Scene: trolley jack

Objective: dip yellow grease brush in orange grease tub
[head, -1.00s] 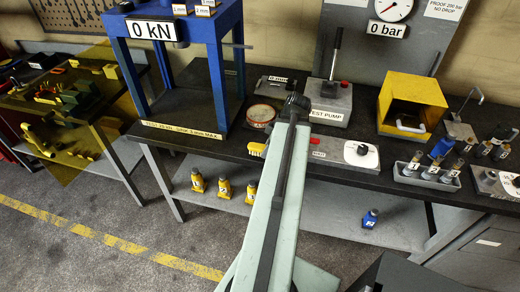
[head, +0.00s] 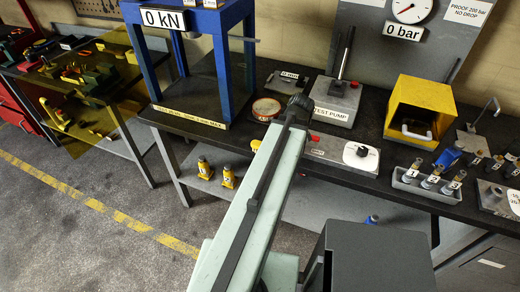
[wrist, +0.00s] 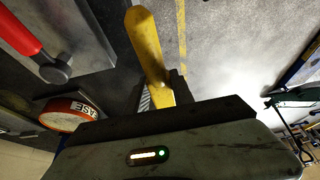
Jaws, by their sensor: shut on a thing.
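The yellow grease brush shows in the wrist view (wrist: 148,48), its yellow length rising from the jaws of my gripper (wrist: 160,92). My gripper is shut on it. The orange grease tub (wrist: 68,114), a round tub with a white label, is left of the brush and apart from it in the wrist view. In the head view the tub (head: 266,109) stands on the bench by the blue press. A small yellow part left of my arm (head: 255,145) looks like the brush. My gripper is hidden behind my arm in the head view. The bristles cannot be made out.
The blue press (head: 222,65) stands left of the tub.

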